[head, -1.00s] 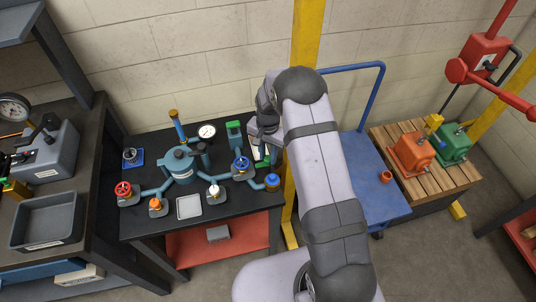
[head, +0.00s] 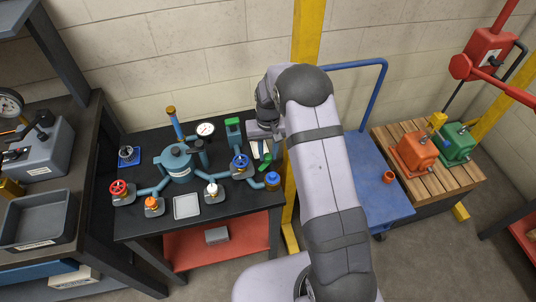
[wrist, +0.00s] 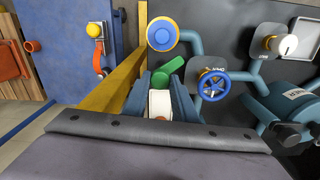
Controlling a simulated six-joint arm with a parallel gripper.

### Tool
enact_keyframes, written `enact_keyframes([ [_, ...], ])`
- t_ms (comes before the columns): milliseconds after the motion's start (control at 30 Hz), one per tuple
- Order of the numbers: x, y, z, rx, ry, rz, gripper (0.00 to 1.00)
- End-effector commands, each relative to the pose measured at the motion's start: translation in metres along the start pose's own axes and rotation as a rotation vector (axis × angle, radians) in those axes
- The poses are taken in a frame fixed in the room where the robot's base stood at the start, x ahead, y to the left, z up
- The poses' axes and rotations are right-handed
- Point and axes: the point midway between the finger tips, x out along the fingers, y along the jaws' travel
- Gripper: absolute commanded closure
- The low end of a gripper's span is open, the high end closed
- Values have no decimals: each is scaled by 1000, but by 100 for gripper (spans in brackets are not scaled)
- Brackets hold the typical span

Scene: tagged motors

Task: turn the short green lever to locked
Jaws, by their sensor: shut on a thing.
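A small dark green lever-like piece (head: 264,163) is on the black table's right side, beside the blue handwheel; it also shows in the wrist view (wrist: 168,71). A narrow white piece (head: 255,150) is right beside it. My gripper (wrist: 160,96) points down at this spot, its two blue-grey fingers on either side of the white piece (wrist: 160,104). The green piece shows just past the fingertips, tilted. I cannot tell whether green and white are one part. In the head view my wrist and arm hide part of this spot.
A blue handwheel valve (head: 240,162) and a blue-capped pipe end (head: 272,180) are close by. A taller green block (head: 233,128) stands to the left, near the gauge (head: 205,130). A yellow post (head: 305,45) rises just right of the table, with a blue cart (head: 370,165) beyond.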

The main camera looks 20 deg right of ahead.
Motion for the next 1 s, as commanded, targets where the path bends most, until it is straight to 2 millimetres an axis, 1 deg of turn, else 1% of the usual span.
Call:
enact_keyframes([
  [600, 0, 0, -1, -579, 3, 0, 98],
  [800, 0, 0, -1, -734, 2, 1, 98],
  [1000, 0, 0, -1, -839, 2, 1, 98],
])
